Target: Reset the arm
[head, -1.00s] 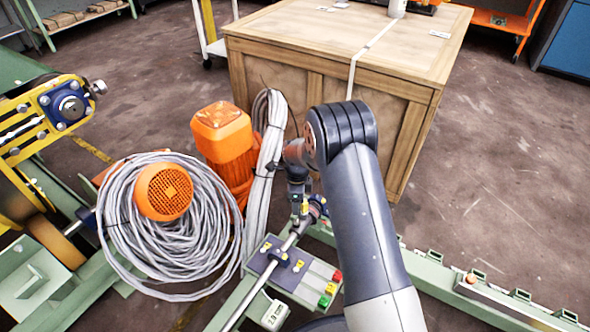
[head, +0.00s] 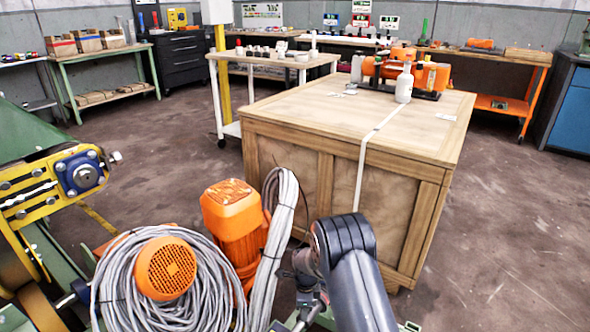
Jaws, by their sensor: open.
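My arm (head: 347,262) rises from the bottom edge of the head view, bends at a dark elbow and reaches down and away from me. My gripper (head: 310,305) is at the bottom edge, partly hidden by my arm and cut off by the frame. It is open, and I see nothing held in it. It is right of a grey hanging cable bundle (head: 279,225) and in front of the wooden crate.
Orange motors (head: 232,213) and a large cable coil (head: 125,285) crowd the left of my arm. A wooden crate (head: 335,205) stands ahead with a white bottle (head: 404,84) on top. Yellow machinery (head: 40,195) is far left. The floor at right (head: 510,220) is clear.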

